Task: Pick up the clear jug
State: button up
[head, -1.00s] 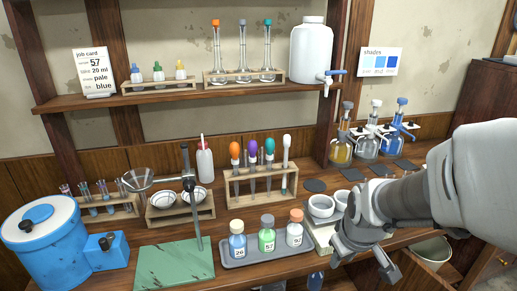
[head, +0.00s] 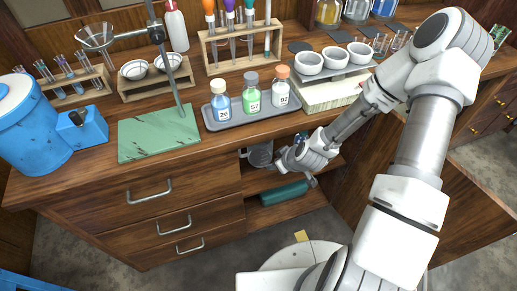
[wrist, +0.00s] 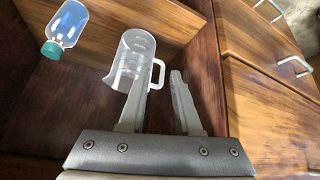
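The clear jug (wrist: 130,62) stands in the open cupboard bay, its handle (wrist: 158,74) on the side toward my gripper. In the head view the jug (head: 260,154) shows just left of my gripper (head: 288,163), under the countertop. In the wrist view my gripper (wrist: 160,78) is open, one finger on each side of an empty gap. The handle appears between and just ahead of the fingertips. The left fingertip overlaps the jug's lower edge in the picture. I cannot tell whether it touches.
A blue bottle with a teal cap (wrist: 68,25) is beside the jug. A teal cylinder (head: 284,192) lies on the lower shelf. The countertop (head: 200,163) edge is above my gripper, and drawers (head: 160,190) are to the left. A grey tray (head: 240,121) holds several bottles above.

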jog(key=m+t, duration=0.1)
jog(key=t, duration=0.1)
send_near(240, 154)
jog(key=shift+m+y, duration=0.4)
jog(key=shift+d+b+x, duration=0.2)
jog(key=shift+b+x, duration=1.1)
jog(key=shift+x, duration=0.85)
jog(key=shift+d+b+x, duration=0.2)
jog(key=shift+b+x, duration=1.1)
jog(key=shift+x, duration=0.85)
jog(key=shift+f, duration=0.1)
jog(key=shift+c, duration=0.2)
grip_shut()
